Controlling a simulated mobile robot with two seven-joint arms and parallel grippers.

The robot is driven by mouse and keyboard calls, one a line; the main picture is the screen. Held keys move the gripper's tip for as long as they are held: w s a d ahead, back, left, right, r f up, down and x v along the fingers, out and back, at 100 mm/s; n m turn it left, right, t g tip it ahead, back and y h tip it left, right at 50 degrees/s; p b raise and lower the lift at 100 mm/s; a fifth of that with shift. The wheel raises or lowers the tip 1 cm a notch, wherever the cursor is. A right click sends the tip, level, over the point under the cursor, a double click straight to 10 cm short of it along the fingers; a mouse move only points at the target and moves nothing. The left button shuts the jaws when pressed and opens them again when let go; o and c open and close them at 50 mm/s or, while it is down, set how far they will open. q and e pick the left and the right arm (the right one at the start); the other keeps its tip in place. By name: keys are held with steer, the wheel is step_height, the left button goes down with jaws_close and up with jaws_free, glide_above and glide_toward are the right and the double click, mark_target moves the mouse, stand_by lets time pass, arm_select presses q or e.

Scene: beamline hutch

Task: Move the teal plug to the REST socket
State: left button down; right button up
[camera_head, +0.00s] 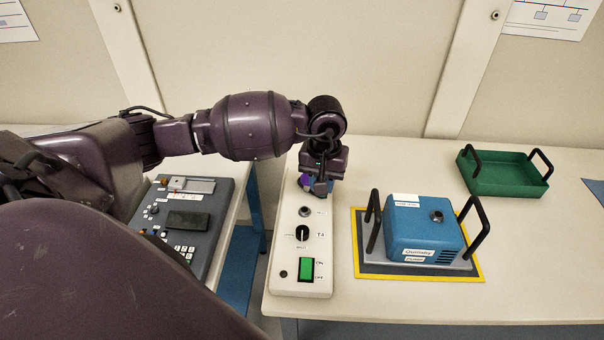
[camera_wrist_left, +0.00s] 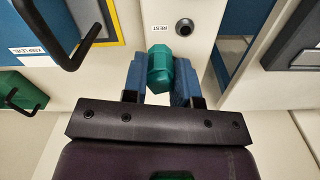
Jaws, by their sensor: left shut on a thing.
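The teal plug (camera_wrist_left: 159,68) sits between the two blue fingers of my left gripper (camera_wrist_left: 160,82) in the left wrist view, and the gripper is shut on it. The REST socket (camera_wrist_left: 184,27) is a dark round hole with a grey rim beside its REST label (camera_wrist_left: 162,28), empty and apart from the plug. In the head view this socket (camera_head: 305,211) is on the pale control box (camera_head: 290,265), just in front of my left gripper (camera_head: 318,187). The plug's lower end is hidden, so I cannot tell whether it is seated or lifted. My right gripper is out of view.
The box also carries a black knob (camera_head: 302,233) and green switch (camera_head: 306,269). A blue instrument (camera_head: 424,230) with black handles stands to its right, with a green tray (camera_head: 502,178) behind. A grey console (camera_head: 188,220) is at left, across a gap.

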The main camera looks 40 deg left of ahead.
arm_select(q)
steer(key=shift+w+a+f+n, duration=0.1)
steer(key=shift+a+f+n, duration=0.5)
steer(key=shift+a+f, duration=0.65)
steer(key=shift+w+a+f+n, duration=0.1)
steer(key=shift+a+f+n, duration=0.5)
steer(key=shift+a+f, duration=0.6)
steer(key=shift+a+f+b, duration=0.1)
steer(key=shift+f+b, duration=0.75)
steer(key=shift+f, duration=1.05)
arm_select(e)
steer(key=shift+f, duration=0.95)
arm_select(q)
steer(key=shift+f, duration=0.1)
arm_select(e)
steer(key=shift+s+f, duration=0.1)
arm_select(q)
steer(key=shift+f+b, duration=0.2)
steer(key=shift+b, duration=0.2)
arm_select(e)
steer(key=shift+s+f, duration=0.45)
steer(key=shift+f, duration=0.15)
